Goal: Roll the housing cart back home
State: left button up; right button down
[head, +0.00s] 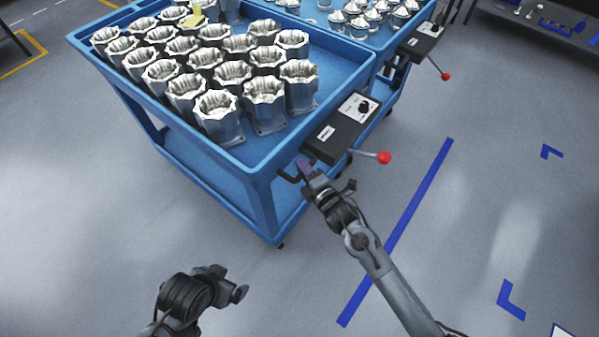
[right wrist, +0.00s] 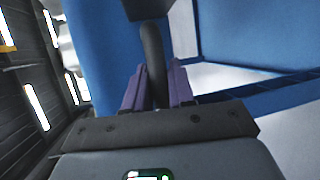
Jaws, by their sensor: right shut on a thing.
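The blue housing cart (head: 262,172) stands at upper centre in the head view, its top tray filled with several rows of silver machined housings (head: 217,112). A black control box (head: 341,128) with a knob and a red-ended lever (head: 384,157) is on its near right end. My right gripper (head: 303,168) is at a black handle below this box. In the right wrist view its purple fingers (right wrist: 158,88) are closed around the black handle bar (right wrist: 153,55). My left gripper (head: 239,293) is low in the head view, away from the cart; its jaw opening cannot be made out.
A second blue cart (head: 345,47) with smaller silver parts stands close behind, with its own control box and red-ended lever (head: 445,76). Blue tape lines (head: 403,222) mark the grey floor at right. Floor to the left and right is clear.

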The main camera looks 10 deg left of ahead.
pick_arm(q)
jog(key=shift+s+d, duration=0.35)
jog(key=shift+s, duration=0.05)
pick_arm(e)
jog(key=shift+s+d+r, duration=0.15)
jog(key=shift+d+r, duration=0.1)
jog(key=shift+r, duration=0.15)
jog(key=c, duration=1.3)
grip_release()
jog(key=shift+o, duration=1.2)
jog(key=shift+a, duration=0.1)
jog(key=shift+f, duration=0.1)
pick_arm(q)
jog(key=shift+w+a, duration=0.15)
jog(key=shift+a, duration=0.05)
pick_arm(e)
jog(key=shift+f, duration=0.15)
pick_arm(q)
notch_tip(320, 180, up, 4)
jog(key=p, duration=0.3)
jog(key=shift+d+f, duration=0.1)
jog(key=shift+f, duration=0.15)
pick_arm(e)
jog(key=v, duration=1)
jog(key=shift+s+d, duration=0.2)
